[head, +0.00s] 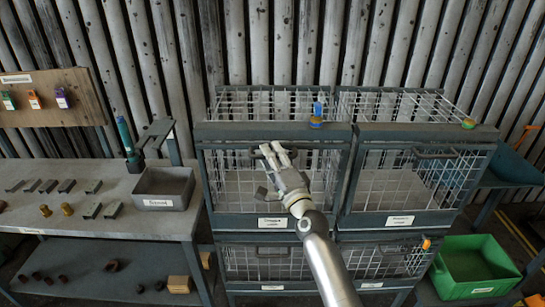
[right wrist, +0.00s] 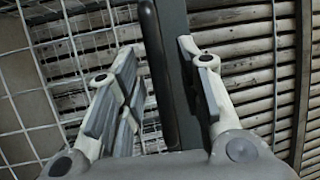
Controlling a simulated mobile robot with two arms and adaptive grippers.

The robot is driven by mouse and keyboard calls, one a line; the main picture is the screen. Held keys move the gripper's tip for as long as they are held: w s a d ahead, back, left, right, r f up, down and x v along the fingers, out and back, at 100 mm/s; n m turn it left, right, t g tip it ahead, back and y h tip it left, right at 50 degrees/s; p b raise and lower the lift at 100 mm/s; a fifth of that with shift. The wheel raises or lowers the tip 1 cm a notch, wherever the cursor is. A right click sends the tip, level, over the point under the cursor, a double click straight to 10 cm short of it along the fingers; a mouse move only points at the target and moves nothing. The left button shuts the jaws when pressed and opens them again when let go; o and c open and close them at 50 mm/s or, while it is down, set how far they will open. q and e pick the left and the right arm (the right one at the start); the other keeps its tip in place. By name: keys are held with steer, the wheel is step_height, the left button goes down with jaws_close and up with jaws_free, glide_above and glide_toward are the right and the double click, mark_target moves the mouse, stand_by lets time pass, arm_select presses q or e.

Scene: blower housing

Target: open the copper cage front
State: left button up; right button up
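The upper left wire cage has a grey-framed front (head: 230,222) that stands upright and looks shut. Its label (head: 272,222) is too small to read surely. My right gripper (head: 272,152) is in front of the upper part of this front and hides part of it. In the right wrist view the right gripper (right wrist: 160,95) is open. A dark handle bar (right wrist: 155,75) and the grey frame edge (right wrist: 177,50) run between its fingers. The fingers do not visibly close on the bar. My left gripper is not in view.
A second wire cage (head: 400,221) stands to the right, with lower cages (head: 272,287) beneath. A workbench (head: 100,230) with a grey bin (head: 163,188) is left. A green bin (head: 475,265) is right.

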jaws_close()
stand_by(0.4)
